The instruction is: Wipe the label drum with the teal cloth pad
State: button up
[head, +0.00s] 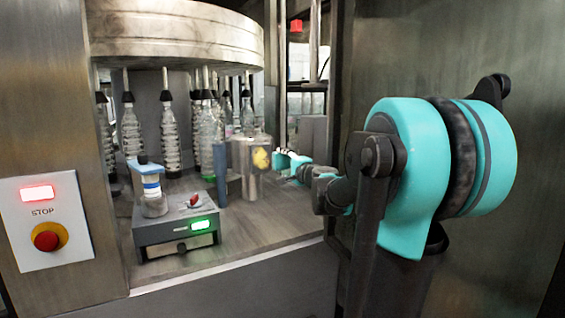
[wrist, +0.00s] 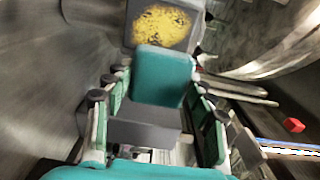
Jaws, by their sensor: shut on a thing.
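The label drum (head: 244,172) is an upright metal cylinder on the machine deck in the head view. A yellow smear (head: 261,158) marks its right side. In the wrist view the drum's grey face shows at the top with the yellow smear (wrist: 160,26) on it. My gripper (wrist: 160,90) is shut on the grey block (wrist: 145,130) of the teal cloth pad (wrist: 165,75). The pad points at the drum, just below the smear in that view. In the head view my gripper (head: 290,164) is right of the drum, close to it; whether the pad touches it I cannot tell.
A grey box (head: 178,232) with a green light and a jar (head: 152,195) on top stands at the front left. Bottles (head: 170,140) hang under a round carousel (head: 180,30) behind. A STOP panel (head: 45,222) is far left. A metal post (head: 340,130) stands right of the opening.

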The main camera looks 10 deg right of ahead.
aim_at(252, 157)
jog(key=shift+x, duration=2.9)
jog(key=shift+x, duration=1)
jog(key=shift+s+a, duration=0.35)
jog(key=shift+a, duration=0.55)
jog(key=shift+s+a, duration=0.35)
jog(key=shift+a, duration=0.55)
jog(key=shift+s+a, duration=0.25)
jog(key=shift+a, duration=0.65)
jog(key=shift+s+a, duration=0.2)
jog(key=shift+a, duration=0.7)
jog(key=shift+d, duration=0.1)
